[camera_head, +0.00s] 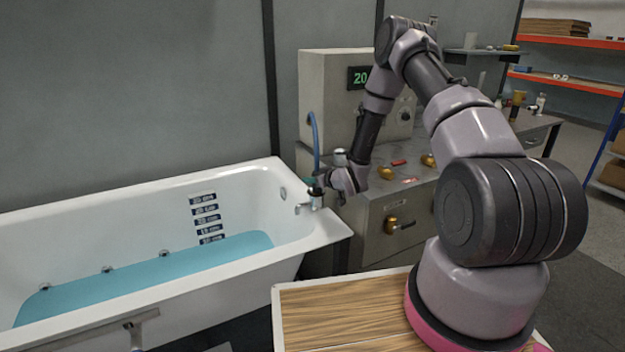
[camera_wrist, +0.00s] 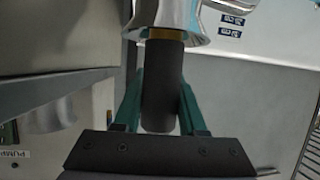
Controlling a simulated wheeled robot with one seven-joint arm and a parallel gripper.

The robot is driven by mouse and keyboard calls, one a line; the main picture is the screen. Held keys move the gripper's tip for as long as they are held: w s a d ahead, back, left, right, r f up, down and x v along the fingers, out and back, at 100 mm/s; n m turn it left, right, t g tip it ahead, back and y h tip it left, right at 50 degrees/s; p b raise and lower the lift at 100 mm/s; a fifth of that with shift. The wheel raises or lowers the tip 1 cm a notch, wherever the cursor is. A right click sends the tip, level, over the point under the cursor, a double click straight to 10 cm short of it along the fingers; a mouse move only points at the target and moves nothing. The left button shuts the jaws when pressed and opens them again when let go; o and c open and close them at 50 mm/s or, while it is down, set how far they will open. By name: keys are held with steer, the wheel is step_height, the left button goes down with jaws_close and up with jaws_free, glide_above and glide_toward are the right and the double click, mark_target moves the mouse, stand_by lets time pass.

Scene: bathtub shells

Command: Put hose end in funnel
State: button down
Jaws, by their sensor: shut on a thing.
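My gripper (camera_head: 319,182) is at the end rim of the white bathtub, by the tap. In the wrist view its green fingers (camera_wrist: 161,88) are shut around a dark grey cylindrical hose end (camera_wrist: 163,95). A brass-coloured ring shows at the far end of the grey cylinder. Beyond it is a shiny flared chrome piece (camera_wrist: 168,18), which looks like the funnel. The ring meets or overlaps this piece; I cannot tell how far it is inside. In the head view a blue hose (camera_head: 314,135) arches down to my gripper. The funnel is not clear there.
The bathtub (camera_head: 225,180) holds blue water and has depth labels (camera_head: 205,219) on its inner wall. A grey cabinet (camera_head: 385,215) with loose brass parts on top stands to the right. A box with a green display (camera_head: 359,78) stands behind my forearm.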

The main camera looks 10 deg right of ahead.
steer(key=shift+f, duration=0.1)
steer(key=shift+c, duration=2.3)
jaws_free()
